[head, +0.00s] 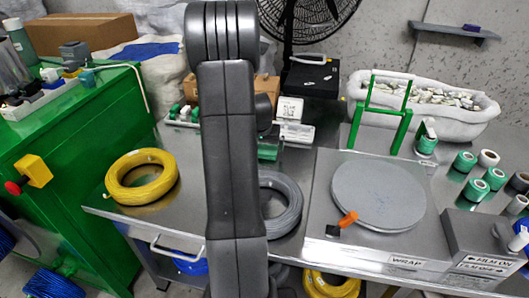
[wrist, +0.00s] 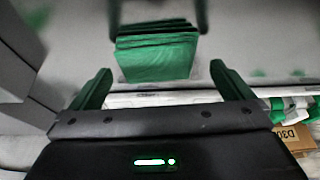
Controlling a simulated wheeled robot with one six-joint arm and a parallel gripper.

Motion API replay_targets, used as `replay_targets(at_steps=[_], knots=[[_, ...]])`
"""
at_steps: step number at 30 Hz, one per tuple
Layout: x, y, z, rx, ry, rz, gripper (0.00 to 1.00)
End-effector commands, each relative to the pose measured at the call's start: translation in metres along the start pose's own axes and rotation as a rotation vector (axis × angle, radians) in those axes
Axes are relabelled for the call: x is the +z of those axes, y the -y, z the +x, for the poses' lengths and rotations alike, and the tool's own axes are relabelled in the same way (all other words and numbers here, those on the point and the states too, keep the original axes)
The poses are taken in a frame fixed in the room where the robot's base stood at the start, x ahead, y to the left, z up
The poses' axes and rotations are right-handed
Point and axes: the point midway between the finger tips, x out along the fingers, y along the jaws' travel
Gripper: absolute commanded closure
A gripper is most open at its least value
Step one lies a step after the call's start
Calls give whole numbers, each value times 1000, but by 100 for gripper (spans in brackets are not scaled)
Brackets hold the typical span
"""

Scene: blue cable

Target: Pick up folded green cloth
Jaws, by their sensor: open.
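The folded green cloth (wrist: 158,60) shows in the wrist view as a stack of several layers with darker edges at the top. My gripper (wrist: 160,72) is open, with one green finger to the left of the cloth and one to the right in the picture. Nothing is held between the fingers, and I cannot tell how far the cloth is from them. In the head view my own arm hides the gripper. A small green patch just right of the arm may be the cloth, but I cannot tell.
A yellow cable coil (head: 142,177) and a grey coil (head: 281,204) lie on the metal table (head: 140,212). A round grey turntable (head: 378,193) stands to the right, with several green rolls (head: 465,162) beyond it. A green cabinet (head: 85,130) stands at left.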

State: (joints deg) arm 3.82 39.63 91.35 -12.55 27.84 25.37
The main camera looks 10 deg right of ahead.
Motion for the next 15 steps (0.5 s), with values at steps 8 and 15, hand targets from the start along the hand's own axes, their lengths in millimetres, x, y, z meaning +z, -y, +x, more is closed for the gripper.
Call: replay_targets(at_steps=[8, 15], knots=[[0, 0, 24, 0, 0, 0, 0], [0, 0, 23, -1, -1, 0, 10]])
